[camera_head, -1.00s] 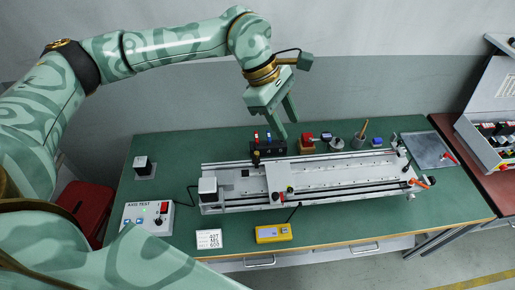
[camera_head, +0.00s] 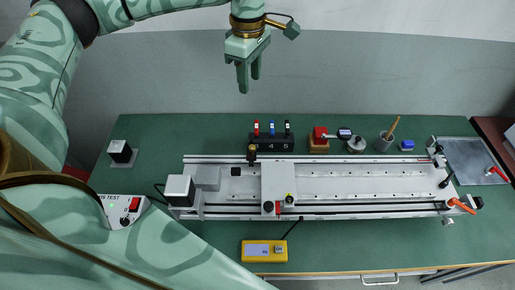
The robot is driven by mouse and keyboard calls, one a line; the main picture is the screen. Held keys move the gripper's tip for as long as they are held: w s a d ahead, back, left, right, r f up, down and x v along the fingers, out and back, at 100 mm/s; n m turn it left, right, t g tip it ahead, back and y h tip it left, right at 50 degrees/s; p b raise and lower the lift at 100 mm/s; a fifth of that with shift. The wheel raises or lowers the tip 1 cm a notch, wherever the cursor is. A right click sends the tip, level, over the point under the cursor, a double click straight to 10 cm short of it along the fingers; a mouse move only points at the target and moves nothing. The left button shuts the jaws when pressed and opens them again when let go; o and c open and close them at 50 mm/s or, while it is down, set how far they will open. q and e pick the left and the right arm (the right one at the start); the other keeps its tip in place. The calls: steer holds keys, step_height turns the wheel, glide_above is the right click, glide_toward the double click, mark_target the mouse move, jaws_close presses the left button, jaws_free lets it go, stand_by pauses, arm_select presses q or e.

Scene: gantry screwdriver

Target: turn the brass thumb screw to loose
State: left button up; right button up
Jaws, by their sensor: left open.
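The brass thumb screw (camera_head: 252,150) is a small upright brass-coloured knob with a dark lower part. It stands at the rear edge of the pale carriage plate (camera_head: 277,179) on the long silver gantry rail (camera_head: 360,185). Whether it is tight or loose cannot be seen. My left gripper (camera_head: 249,82) is open and empty, with its two fingers pointing down. In the picture it is above the screw and clearly apart from it, against the wall behind the bench. My right gripper is not in view.
A black rack with colour-topped screwdrivers (camera_head: 271,143) stands just behind the screw. A red block (camera_head: 319,138), a wooden-handled cup (camera_head: 386,138) and a blue block (camera_head: 407,145) are farther right. A yellow meter (camera_head: 264,251) lies in front.

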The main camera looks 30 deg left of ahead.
arm_select(q)
steer(key=b, duration=0.5)
glide_above(252, 147)
step_height(252, 147, down, 8)
step_height(252, 147, down, 15)
steer(key=b, duration=0.3)
steer(key=shift+w+f+b, duration=0.15)
steer(key=shift+f+b, duration=0.05)
steer(key=shift+b, duration=0.15)
steer(key=shift+f, duration=0.55)
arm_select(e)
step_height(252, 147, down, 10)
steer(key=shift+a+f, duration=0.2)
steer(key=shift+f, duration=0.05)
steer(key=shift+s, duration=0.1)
arm_select(q)
jaws_close()
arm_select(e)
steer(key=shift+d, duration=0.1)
